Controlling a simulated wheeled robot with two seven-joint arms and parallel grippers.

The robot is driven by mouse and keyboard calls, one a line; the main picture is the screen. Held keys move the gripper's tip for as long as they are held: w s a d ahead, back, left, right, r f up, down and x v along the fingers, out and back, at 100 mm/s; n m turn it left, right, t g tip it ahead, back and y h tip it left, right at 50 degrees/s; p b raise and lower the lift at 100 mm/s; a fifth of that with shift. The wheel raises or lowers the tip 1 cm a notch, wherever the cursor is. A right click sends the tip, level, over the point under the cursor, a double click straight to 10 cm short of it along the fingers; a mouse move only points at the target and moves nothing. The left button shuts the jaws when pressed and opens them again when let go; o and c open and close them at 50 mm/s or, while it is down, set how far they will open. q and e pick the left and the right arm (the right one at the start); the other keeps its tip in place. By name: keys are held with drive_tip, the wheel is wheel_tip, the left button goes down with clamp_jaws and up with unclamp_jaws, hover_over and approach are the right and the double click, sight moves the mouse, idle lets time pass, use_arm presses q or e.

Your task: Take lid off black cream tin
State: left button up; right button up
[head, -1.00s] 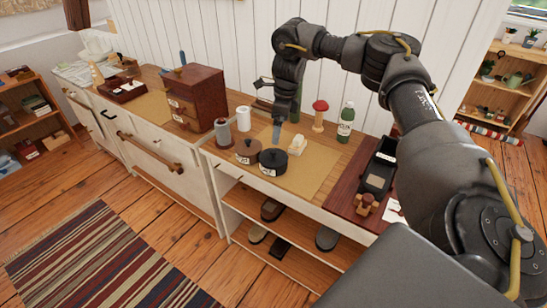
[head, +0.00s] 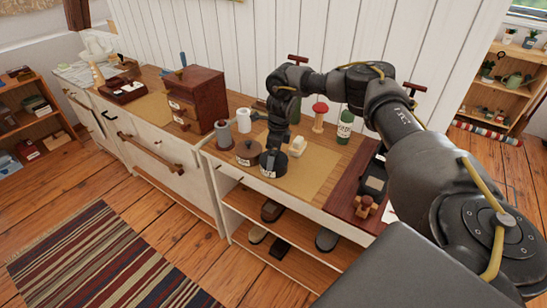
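The black cream tin (head: 277,168) stands on the tan mat on the counter, with a white label low on its front. My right gripper (head: 270,157) points down from above and its tips are at the top of the tin. The gripper and the tin are both dark, so I cannot tell whether the fingers are closed on the lid or only over it. The lid is largely hidden behind the gripper. My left gripper is not in view.
A brown tin (head: 248,153) stands close at the left of the black tin. A pale brush-like block (head: 303,146), a red-topped wooden stand (head: 319,117) and a green bottle (head: 344,127) are to the right. The mat's right part (head: 312,172) is clear.

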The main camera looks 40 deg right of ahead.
drive_tip(key=shift+f, duration=0.15)
drive_tip(key=c, duration=0.6)
drive_tip(key=shift+r, duration=0.2)
drive_tip(key=shift+c, duration=0.2)
drive_tip(key=shift+r+b, duration=0.25)
drive_tip(key=shift+b, duration=0.05)
wheel_tip(320, 180, up, 3)
drive_tip(key=shift+s+f+b, duration=0.15)
drive_tip(key=shift+f+b, duration=0.05)
drive_tip(key=shift+b, duration=0.3)
drive_tip(key=s+a+r+p, duration=0.1)
drive_tip(key=s+a+r, duration=0.1)
drive_tip(key=s+r, duration=0.7)
drive_tip(key=s, duration=0.4)
drive_tip(key=shift+s+a+r, duration=0.25)
drive_tip(key=shift+r, duration=0.05)
